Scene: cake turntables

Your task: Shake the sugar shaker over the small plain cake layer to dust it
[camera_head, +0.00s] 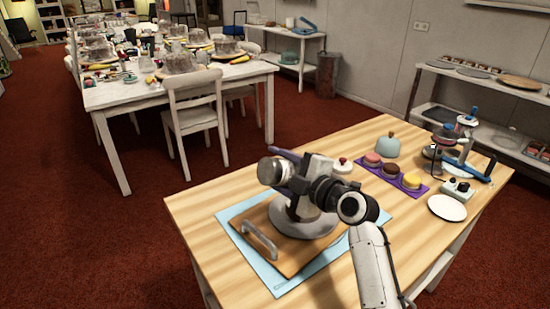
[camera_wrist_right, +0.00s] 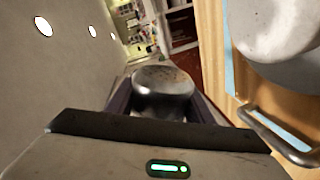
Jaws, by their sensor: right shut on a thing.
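My right gripper (camera_head: 284,168) is shut on the sugar shaker (camera_head: 271,172), a silvery cylinder that looks tilted in the head view. In the right wrist view the shaker (camera_wrist_right: 163,92) sits between the dark fingers (camera_wrist_right: 120,100). The gripper is above a grey round turntable (camera_head: 305,226) in the head view. A pale rounded form (camera_wrist_right: 272,28) fills the upper right of the wrist view; I cannot tell whether it is the small plain cake layer. In the head view my gripper hides whatever stands on the turntable. My left gripper is not in view.
The turntable is by a wooden board (camera_head: 298,262) with a metal handle (camera_head: 258,241), on a light blue mat (camera_head: 240,206). To the right are a purple tray (camera_head: 392,184) of small cakes, a teal dome (camera_head: 387,147), a white plate (camera_head: 447,208) and a blue-handled stand (camera_head: 462,160).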

